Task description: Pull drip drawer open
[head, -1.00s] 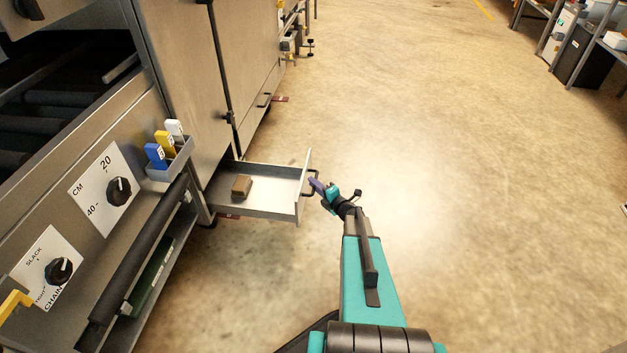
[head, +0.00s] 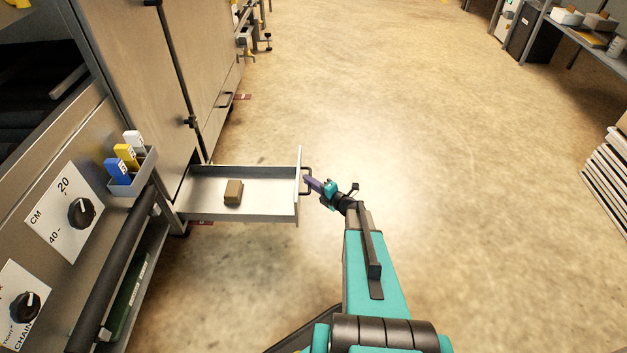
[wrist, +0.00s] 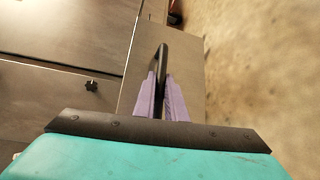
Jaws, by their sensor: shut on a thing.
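The drip drawer (head: 262,207) is a shallow metal tray that stands well out from the machine in the head view. A brown block (head: 233,192) lies on its floor. A dark bar handle (head: 307,181) is on its front panel. My gripper (head: 312,184) is at the handle, with its purple fingers shut on it. In the wrist view the two fingers (wrist: 162,92) close around the dark handle (wrist: 161,62), with the drawer's front panel (wrist: 183,75) behind. The exact finger contact is too small to tell in the head view.
The steel machine (head: 150,80) fills the left side, with a grey bin of coloured tags (head: 130,180) and dials on its front. Open floor (head: 430,130) lies to the right of the drawer. A stack of boards (head: 606,185) stands at the far right.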

